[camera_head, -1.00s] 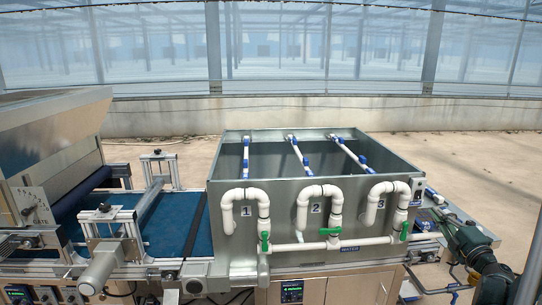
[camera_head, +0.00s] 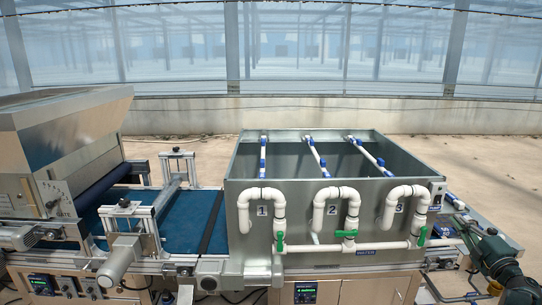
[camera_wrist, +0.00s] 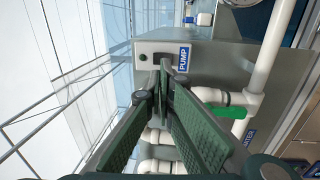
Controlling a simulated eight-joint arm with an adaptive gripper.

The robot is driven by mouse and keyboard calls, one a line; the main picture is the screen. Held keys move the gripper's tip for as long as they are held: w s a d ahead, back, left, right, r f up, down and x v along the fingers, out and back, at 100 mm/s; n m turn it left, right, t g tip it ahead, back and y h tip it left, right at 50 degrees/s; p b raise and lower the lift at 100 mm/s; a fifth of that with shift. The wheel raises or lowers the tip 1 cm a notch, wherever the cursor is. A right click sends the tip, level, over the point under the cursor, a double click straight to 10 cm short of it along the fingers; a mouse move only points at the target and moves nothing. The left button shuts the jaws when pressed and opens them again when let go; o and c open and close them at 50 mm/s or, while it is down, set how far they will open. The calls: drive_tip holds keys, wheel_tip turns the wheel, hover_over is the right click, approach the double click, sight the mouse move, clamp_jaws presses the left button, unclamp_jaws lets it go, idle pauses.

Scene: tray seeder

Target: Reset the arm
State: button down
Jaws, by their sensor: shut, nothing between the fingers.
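The fingertips appear in front of the grey tank wall, just below the switch box marked PUMP (camera_wrist: 168,54). I cannot tell how far they are from it. The grey water tank (camera_head: 300,215) stands right of centre there.
White pipes (camera_head: 350,205) with green valve handles (camera_head: 279,242) stick out from the tank front. A green handle (camera_wrist: 230,112) is right of my fingers. Open floor (camera_head: 470,155) lies behind.

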drive_tip(key=shift+s+d+r+m+t+h, duration=0.5)
drive_tip(key=shift+s+d+r+m+h, duration=0.5)
drive_tip(key=shift+s+d+r+h, duration=0.85)
drive_tip(key=w+a+f+n+g+y, duration=0.1)
drive_tip(key=w+a+f+n+y, duration=0.2)
drive_tip(key=w, duration=0.7)
drive_tip(key=s+r+m, duration=0.1)
drive_tip(key=s+r, duration=0.2)
drive_tip(key=s, duration=0.6)
drive_tip(key=shift+y, duration=0.35)
drive_tip(key=shift+w+a+f+b, duration=0.1)
drive_tip(key=shift+w+f+b, duration=0.1)
drive_tip(key=shift+w, duration=0.55)
drive_tip(key=shift+w+a+f+b, duration=0.1)
drive_tip(key=shift+w+b, duration=0.05)
drive_tip(key=shift+w, duration=0.6)
drive_tip(key=shift+w+a+f+b, duration=0.1)
drive_tip(key=shift+w+f+b, duration=0.1)
drive_tip(key=shift+w, duration=0.55)
